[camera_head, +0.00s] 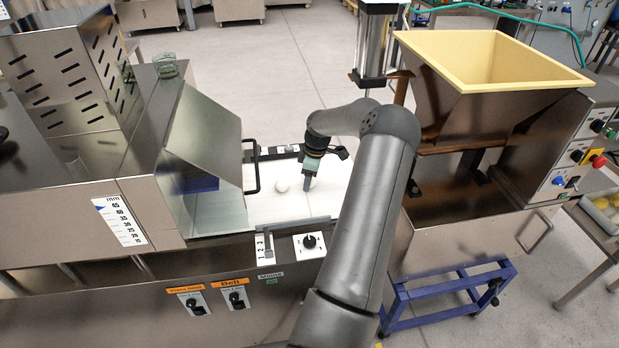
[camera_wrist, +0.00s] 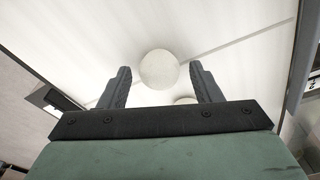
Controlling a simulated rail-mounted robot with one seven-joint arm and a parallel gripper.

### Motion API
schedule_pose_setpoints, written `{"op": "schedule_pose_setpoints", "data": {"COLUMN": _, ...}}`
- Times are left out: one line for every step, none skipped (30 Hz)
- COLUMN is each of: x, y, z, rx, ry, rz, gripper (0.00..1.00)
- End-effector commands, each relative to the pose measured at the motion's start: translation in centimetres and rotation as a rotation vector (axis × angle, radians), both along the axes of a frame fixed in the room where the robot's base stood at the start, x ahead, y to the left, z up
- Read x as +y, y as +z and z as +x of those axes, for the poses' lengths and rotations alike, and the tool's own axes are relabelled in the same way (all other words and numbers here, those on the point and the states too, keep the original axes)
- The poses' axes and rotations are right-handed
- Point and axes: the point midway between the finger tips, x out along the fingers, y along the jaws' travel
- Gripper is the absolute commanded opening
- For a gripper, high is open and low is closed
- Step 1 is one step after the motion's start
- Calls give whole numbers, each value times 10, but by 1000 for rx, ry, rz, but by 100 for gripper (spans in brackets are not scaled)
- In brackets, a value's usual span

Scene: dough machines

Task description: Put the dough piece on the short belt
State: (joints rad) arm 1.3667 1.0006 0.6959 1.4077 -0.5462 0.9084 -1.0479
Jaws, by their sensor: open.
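A round, pale dough piece (camera_wrist: 159,69) lies on the white belt (camera_wrist: 230,22) in the wrist view, between and just beyond my fingertips. A second pale piece (camera_wrist: 186,100) shows only in part behind the gripper's edge. Another pale shape is partly hidden behind the fingers there. My gripper is open and points down, low over the belt. I cannot tell whether the fingers touch the dough.
A metal machine with a slanted guard (camera_head: 204,140) stands left of the belt, with a black handle (camera_head: 252,168) beside it. A control strip with a knob (camera_head: 309,242) runs along the front. A machine with a cream hopper (camera_head: 480,62) stands at the right.

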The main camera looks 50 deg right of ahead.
Motion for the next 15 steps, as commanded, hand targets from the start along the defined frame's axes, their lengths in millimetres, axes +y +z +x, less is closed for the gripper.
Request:
{"op": "schedule_pose_setpoints", "data": {"x": -2, "y": 6, "z": -1, "rx": 0, "ry": -1, "rz": -4, "gripper": 58}}
{"op": "schedule_pose_setpoints", "data": {"x": -2, "y": 11, "z": -2, "rx": 0, "ry": -1, "rz": -5, "gripper": 58}}
{"op": "schedule_pose_setpoints", "data": {"x": -2, "y": 17, "z": -2, "rx": -1, "ry": -2, "rz": -5, "gripper": 58}}
{"op": "schedule_pose_setpoints", "data": {"x": -3, "y": 23, "z": -3, "rx": -2, "ry": -2, "rz": -7, "gripper": 58}}
{"op": "schedule_pose_setpoints", "data": {"x": -4, "y": 29, "z": -4, "rx": -1, "ry": -1, "rz": -7, "gripper": 58}}
{"op": "schedule_pose_setpoints", "data": {"x": -4, "y": 38, "z": -5, "rx": -1, "ry": -2, "rz": -7, "gripper": 58}}
{"op": "schedule_pose_setpoints", "data": {"x": -5, "y": 45, "z": -6, "rx": -1, "ry": -2, "rz": -7, "gripper": 58}}
{"op": "schedule_pose_setpoints", "data": {"x": -5, "y": 52, "z": -7, "rx": -1, "ry": -2, "rz": -7, "gripper": 58}}
{"op": "schedule_pose_setpoints", "data": {"x": -6, "y": 61, "z": -8, "rx": -2, "ry": -2, "rz": -7, "gripper": 58}}
{"op": "schedule_pose_setpoints", "data": {"x": -6, "y": 67, "z": -9, "rx": -1, "ry": -2, "rz": -7, "gripper": 58}}
{"op": "schedule_pose_setpoints", "data": {"x": -6, "y": 73, "z": -10, "rx": -2, "ry": -2, "rz": -7, "gripper": 58}}
{"op": "schedule_pose_setpoints", "data": {"x": -7, "y": 81, "z": -11, "rx": -2, "ry": -3, "rz": -6, "gripper": 58}}
{"op": "schedule_pose_setpoints", "data": {"x": -7, "y": 86, "z": -12, "rx": 0, "ry": -2, "rz": -5, "gripper": 58}}
{"op": "schedule_pose_setpoints", "data": {"x": -7, "y": 91, "z": -12, "rx": -2, "ry": -1, "rz": -6, "gripper": 58}}
{"op": "schedule_pose_setpoints", "data": {"x": -7, "y": 97, "z": -13, "rx": -1, "ry": -2, "rz": -4, "gripper": 58}}
